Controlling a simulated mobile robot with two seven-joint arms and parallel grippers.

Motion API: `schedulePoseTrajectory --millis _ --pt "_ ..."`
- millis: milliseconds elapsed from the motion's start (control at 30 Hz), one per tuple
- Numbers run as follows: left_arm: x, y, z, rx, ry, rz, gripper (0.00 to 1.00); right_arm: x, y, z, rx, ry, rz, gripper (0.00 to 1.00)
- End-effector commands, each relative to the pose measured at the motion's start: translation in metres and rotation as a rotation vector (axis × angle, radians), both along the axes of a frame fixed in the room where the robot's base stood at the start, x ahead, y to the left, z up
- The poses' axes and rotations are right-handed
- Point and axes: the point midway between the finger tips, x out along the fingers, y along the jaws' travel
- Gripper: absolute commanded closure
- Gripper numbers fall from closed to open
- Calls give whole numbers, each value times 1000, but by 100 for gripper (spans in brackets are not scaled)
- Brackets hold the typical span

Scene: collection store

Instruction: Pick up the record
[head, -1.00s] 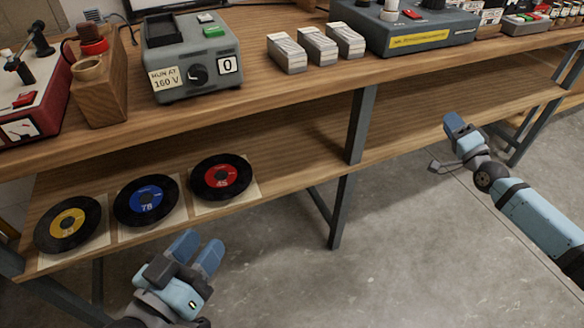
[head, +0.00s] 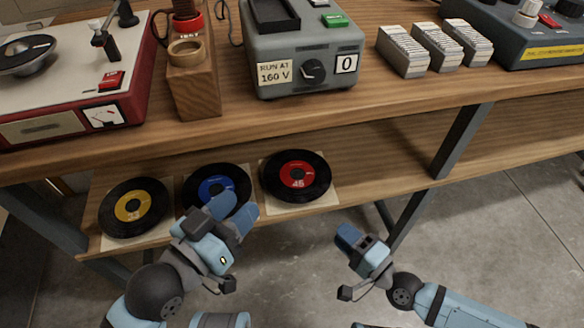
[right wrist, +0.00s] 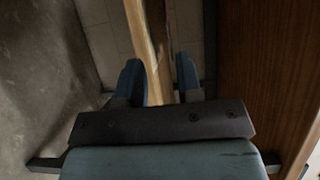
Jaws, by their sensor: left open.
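Three black records lie on pale square sleeves on the lower shelf in the head view: one with a yellow label (head: 133,207), one with a blue label (head: 213,176), and one with a red label marked 45 (head: 297,176). My left gripper (head: 234,211) is open and empty in front of the shelf. In the picture it covers the lower part of the blue-label record; I cannot tell how far apart they are. My right gripper (head: 350,237) is right of and below the red-label record, over the floor. The right wrist view shows its fingers (right wrist: 159,76) apart and empty.
The table top (head: 300,108) overhangs the shelf. On it stand a red record player (head: 130,75), a wooden block (head: 193,90), a grey control box (head: 300,50) and white card stacks (head: 403,55). A metal table leg (head: 458,140) stands right of the records. The shelf's right part is clear.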

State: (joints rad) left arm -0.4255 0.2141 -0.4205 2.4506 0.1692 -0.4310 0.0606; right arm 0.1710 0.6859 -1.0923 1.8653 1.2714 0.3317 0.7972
Motion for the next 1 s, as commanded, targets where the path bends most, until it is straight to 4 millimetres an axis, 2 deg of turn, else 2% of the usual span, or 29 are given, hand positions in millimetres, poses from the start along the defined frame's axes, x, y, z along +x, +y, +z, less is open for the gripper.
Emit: schedulePoseTrajectory --millis 300,567,867,1000 --pt "0 0 -6 8 14 -5 57 43 44 1 3 -3 -1 67" --pt "0 -1 -7 10 19 -7 57 58 59 3 1 -2 0 67" --pt "0 -1 -10 12 24 -10 57 86 89 9 1 -3 0 67" --pt "-1 -1 -13 19 36 -13 57 91 93 9 0 -1 -1 67"
